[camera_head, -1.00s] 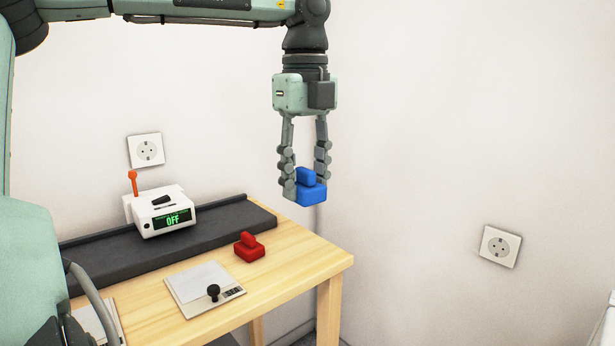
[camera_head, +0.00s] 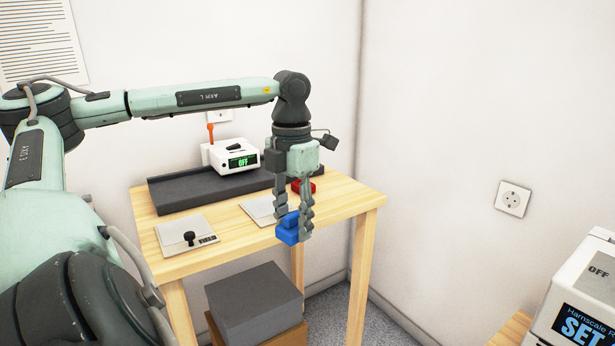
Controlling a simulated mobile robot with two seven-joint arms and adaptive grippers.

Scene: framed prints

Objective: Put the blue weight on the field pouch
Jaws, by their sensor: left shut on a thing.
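My left gripper (camera_head: 293,216) points down and is shut on the blue weight (camera_head: 288,231), a block with a raised grip. It holds the weight in the air near the front edge of the table, to the right of the flat pads. Two pale flat pads lie on the table: one at the left (camera_head: 186,234) with a black knob and a small label strip, and one in the middle (camera_head: 258,209), partly hidden by the gripper. I cannot tell which is the field pouch. My right gripper does not show.
A red weight (camera_head: 306,187) stands behind the gripper on the wooden table (camera_head: 340,198). A white device (camera_head: 224,157) reading OFF sits on a dark tray (camera_head: 170,196) at the back. A grey box (camera_head: 253,303) is below the table. Another white device (camera_head: 585,309) stands at right.

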